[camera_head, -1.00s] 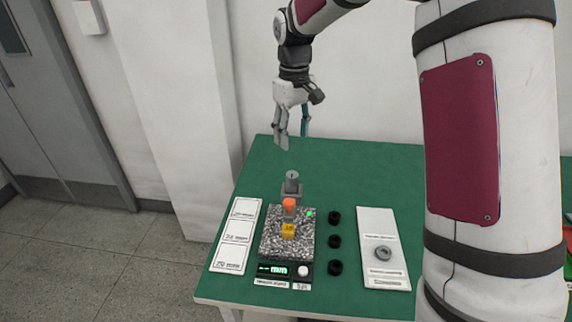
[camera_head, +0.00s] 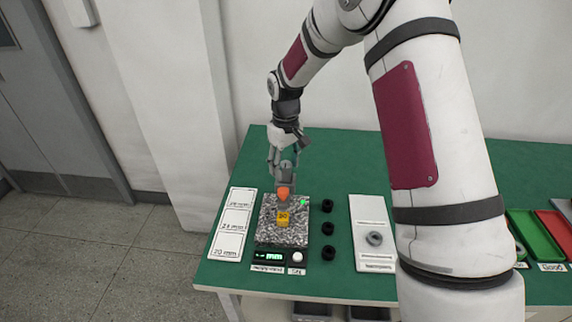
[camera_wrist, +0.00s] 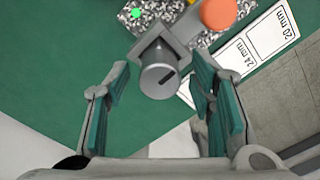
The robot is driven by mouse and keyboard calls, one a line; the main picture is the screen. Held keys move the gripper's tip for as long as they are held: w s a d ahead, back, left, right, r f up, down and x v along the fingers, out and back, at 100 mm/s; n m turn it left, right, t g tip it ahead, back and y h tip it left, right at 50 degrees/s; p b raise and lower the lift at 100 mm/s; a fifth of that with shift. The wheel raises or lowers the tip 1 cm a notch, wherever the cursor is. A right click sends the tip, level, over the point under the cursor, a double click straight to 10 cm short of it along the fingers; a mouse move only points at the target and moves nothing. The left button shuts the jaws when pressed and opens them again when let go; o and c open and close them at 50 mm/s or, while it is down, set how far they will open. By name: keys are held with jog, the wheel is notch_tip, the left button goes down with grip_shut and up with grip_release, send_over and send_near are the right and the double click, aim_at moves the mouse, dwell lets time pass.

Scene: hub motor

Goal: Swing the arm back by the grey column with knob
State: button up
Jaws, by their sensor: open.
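The grey column with its round grey knob (camera_head: 287,168) stands at the back of the speckled granite plate (camera_head: 264,222). An orange tip (camera_head: 284,191) shows in front of it, above a yellow block (camera_head: 283,217). My gripper (camera_head: 281,155) is low at the column, its fingers partly overlapping it in the head view. In the wrist view my gripper (camera_wrist: 160,72) is open, with the slotted grey knob (camera_wrist: 158,82) between and just beyond the fingertips. A gap shows on each side. The orange tip (camera_wrist: 218,12) is past the column. Whether anything touches is unclear.
A display box (camera_head: 272,257) sits at the plate's front. Black rings (camera_head: 327,228) and a white card with a grey ring (camera_head: 365,238) lie to the right, white label cards (camera_head: 234,223) to the left. Green (camera_head: 535,236) and red (camera_head: 556,230) trays are far right.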

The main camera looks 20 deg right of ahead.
jog(key=shift+f, duration=0.2)
grip_shut()
